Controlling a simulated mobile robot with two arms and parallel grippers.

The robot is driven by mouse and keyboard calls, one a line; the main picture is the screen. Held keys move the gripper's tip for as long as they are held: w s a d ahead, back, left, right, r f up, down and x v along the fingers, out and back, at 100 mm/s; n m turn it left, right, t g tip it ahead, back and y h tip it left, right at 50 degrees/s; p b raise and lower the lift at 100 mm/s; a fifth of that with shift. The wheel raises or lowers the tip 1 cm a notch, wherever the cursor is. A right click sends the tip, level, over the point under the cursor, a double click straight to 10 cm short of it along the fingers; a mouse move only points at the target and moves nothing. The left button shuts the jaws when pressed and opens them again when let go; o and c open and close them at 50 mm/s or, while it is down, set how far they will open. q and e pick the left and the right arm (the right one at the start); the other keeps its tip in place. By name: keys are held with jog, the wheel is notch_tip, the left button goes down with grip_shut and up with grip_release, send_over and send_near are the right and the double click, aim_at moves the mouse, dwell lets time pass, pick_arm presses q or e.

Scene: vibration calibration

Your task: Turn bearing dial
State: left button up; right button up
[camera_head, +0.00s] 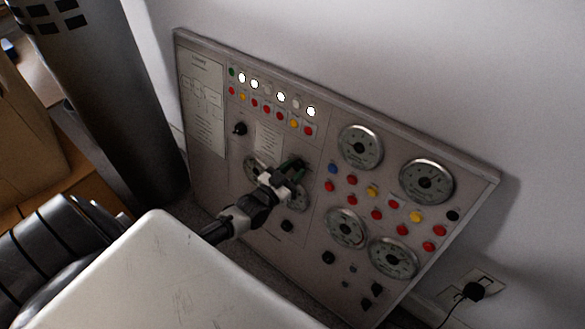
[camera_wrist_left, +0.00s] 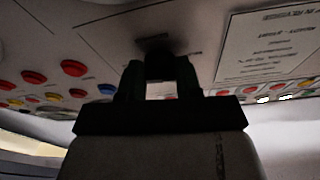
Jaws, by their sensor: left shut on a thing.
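A grey control panel (camera_head: 215,175) leans against the wall in the head view. My left gripper (camera_head: 291,168) is at the panel's middle, in front of two small round dials whose faces it partly covers: one dial (camera_head: 250,168) at its left and one (camera_head: 301,203) below it. In the left wrist view my left gripper (camera_wrist_left: 159,76) is shut on a dark knob (camera_wrist_left: 157,50) on the panel face. The dial labels are too small to read, so I cannot tell which is the bearing dial. My right gripper is not in view.
Four large round gauges, one of them the upper gauge (camera_head: 360,147), sit on the panel's right half among red, blue and yellow buttons. Lit white lamps (camera_head: 281,97) line the upper left. A wall socket with a black plug (camera_head: 473,291) is at lower right.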

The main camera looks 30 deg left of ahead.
pick_arm(q)
jog(key=shift+n+y, duration=0.4)
jog(key=shift+n, duration=0.7)
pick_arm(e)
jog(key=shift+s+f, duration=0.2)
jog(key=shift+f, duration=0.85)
pick_arm(q)
jog(key=o, duration=0.9)
jog(key=shift+s, duration=0.1)
jog(key=s, duration=0.3)
jog(key=s+p, duration=0.1)
jog(key=s, duration=0.3)
jog(key=s+f+p, duration=0.1)
jog(key=s, duration=0.2)
jog(key=shift+s+a, duration=0.3)
jog(key=shift+a, duration=0.05)
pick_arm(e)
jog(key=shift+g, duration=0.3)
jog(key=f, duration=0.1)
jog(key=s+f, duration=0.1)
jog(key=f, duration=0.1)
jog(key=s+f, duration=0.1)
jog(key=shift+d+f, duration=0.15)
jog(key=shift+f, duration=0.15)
